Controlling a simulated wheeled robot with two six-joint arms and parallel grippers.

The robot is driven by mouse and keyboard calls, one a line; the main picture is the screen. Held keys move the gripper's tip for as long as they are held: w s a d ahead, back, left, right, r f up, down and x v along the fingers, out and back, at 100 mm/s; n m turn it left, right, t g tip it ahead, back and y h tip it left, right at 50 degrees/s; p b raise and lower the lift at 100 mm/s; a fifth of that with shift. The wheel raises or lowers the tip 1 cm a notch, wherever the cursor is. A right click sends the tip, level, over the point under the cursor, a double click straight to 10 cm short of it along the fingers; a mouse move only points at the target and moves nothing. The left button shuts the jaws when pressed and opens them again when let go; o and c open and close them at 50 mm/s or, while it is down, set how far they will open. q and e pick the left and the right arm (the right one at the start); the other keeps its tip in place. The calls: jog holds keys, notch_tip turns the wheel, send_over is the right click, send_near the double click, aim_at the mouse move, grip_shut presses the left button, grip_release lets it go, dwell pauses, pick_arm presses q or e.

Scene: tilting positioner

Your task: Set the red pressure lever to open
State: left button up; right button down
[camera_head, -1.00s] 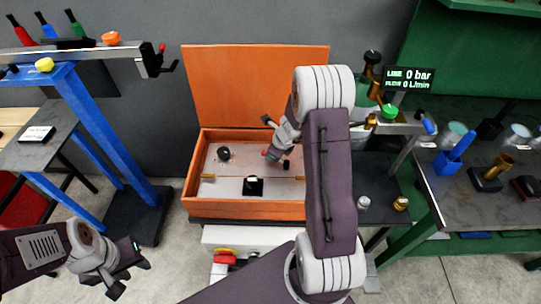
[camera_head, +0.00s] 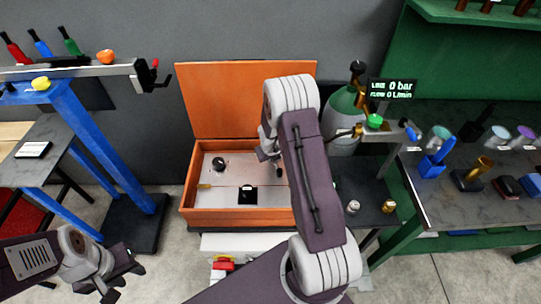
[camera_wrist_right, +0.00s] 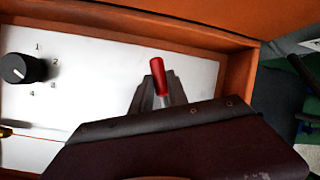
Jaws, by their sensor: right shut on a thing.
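The red lever (camera_wrist_right: 159,78) stands up from the white panel (camera_wrist_right: 105,75) of the orange box, seen in the right wrist view. My right gripper (camera_wrist_right: 158,90) is shut on it, with a dark finger on each side and the red end sticking out past the fingertips. In the head view my right gripper (camera_head: 268,147) is over the right part of the box (camera_head: 240,218), and my own arm hides most of it and the lever. No lever position marks are readable. My left gripper (camera_head: 118,283) is empty, fingers apart, at the lower left, away from the box.
A black knob (camera_wrist_right: 22,68) with numbers around it sits left on the panel. The raised orange lid (camera_head: 240,100) stands behind. A display (camera_head: 392,88) reads 0 bar and 0 L/min, near a green cylinder (camera_head: 345,103). A blue stand (camera_head: 100,140) is left.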

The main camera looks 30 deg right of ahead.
jog(key=shift+d, duration=0.1)
dwell(0.3)
jog(key=c, duration=1.3)
grip_release()
jog(key=p+v, duration=0.3)
jog(key=v, duration=0.6)
jog(key=shift+p, duration=0.4)
